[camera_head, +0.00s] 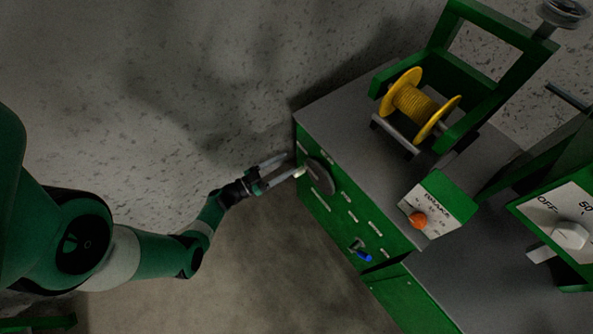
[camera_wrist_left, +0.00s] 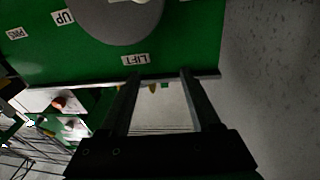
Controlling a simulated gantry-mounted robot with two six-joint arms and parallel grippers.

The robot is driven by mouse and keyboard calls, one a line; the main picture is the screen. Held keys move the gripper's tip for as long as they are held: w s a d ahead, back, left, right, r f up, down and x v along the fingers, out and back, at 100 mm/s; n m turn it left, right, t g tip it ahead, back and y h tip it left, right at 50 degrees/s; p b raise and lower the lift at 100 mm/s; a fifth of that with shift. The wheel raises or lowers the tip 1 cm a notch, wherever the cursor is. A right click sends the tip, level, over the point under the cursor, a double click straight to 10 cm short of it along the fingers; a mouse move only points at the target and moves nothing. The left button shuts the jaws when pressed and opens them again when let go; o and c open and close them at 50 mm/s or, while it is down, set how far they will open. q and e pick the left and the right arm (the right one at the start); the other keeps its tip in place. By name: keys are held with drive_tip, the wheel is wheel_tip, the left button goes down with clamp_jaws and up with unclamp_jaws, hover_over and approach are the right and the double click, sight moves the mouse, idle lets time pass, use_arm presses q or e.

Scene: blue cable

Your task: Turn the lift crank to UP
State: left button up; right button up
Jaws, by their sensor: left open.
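The lift crank shows as a grey round disc (camera_head: 321,176) on the green front of the cabinet, near its left end. In the left wrist view the disc (camera_wrist_left: 120,18) is cut off by the top edge, with a pale piece on it at that edge. A LIFT label (camera_wrist_left: 135,60) sits below the disc and an UP label (camera_wrist_left: 63,17) to its left. My left gripper (camera_head: 297,164) is open, its fingertips close beside the disc. In the wrist view its two fingers (camera_wrist_left: 161,76) stand apart with nothing between them; contact cannot be told.
A yellow spool (camera_head: 421,105) in a green frame and a brake box (camera_head: 437,204) with an orange knob stand on the grey cabinet top (camera_head: 345,125). A blue-ended handle (camera_head: 361,256) sticks out of the front. A dial panel (camera_head: 569,236) is at right. Floor left of the cabinet is clear.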

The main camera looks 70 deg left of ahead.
sight(294, 175)
use_arm(q)
drive_tip(key=s+d+f+n+g+y+b, duration=0.1)
drive_tip(key=s+d+f+n+g+y, duration=0.15)
drive_tip(key=s+f, duration=0.5)
drive_tip(key=shift+n+t+h, duration=0.25)
drive_tip(key=shift+n+t, duration=0.1)
drive_tip(key=shift+n, duration=0.1)
drive_tip(key=b+x, duration=0.1)
drive_tip(key=x, duration=0.3)
drive_tip(key=f+b+x, duration=0.1)
drive_tip(key=x, duration=0.3)
drive_tip(key=b+x, duration=0.2)
drive_tip(key=x, duration=0.1)
drive_tip(key=shift+w+f, duration=0.3)
drive_tip(key=shift+w, duration=0.15)
drive_tip(key=shift+w+r, duration=0.1)
drive_tip(key=shift+w, duration=0.35)
clamp_jaws()
use_arm(e)
wheel_tip(294, 175, down, 6)
drive_tip(key=shift+f, duration=0.2)
